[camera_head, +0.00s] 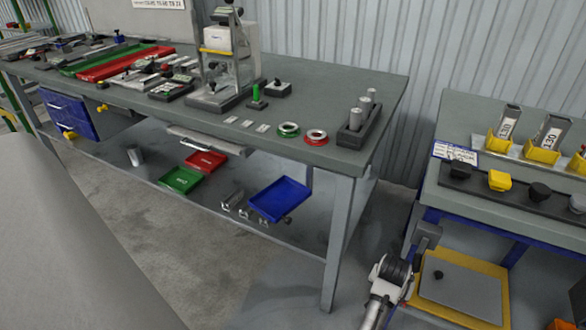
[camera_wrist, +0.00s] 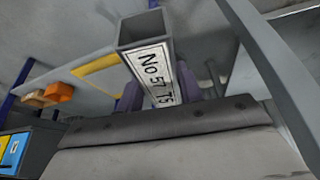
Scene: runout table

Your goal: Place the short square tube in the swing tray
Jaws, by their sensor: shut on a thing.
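The short square tube (camera_wrist: 146,28) is grey and hollow, with a white label reading "No 57 T5", in the wrist view. My gripper (camera_wrist: 160,92) is shut on it, with dark purple fingers on both sides and the open tube end pointing away. In the head view my arm's wrist (camera_head: 391,272) is at the lower right, in front of the right bench; its jaws are not clear there. A yellow-edged tray with a grey floor (camera_head: 462,292) is low beside the wrist. A blue tray (camera_head: 280,198) lies under the long table. I cannot tell for certain which is the swing tray.
The long grey workbench (camera_head: 340,80) carries tools, rings and a block of cylinders (camera_head: 358,120). The right bench (camera_head: 500,205) carries yellow holders and dark knobs above the yellow-edged tray. Red (camera_head: 206,161) and green (camera_head: 181,180) trays lie on the lower shelf. Floor between benches is clear.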

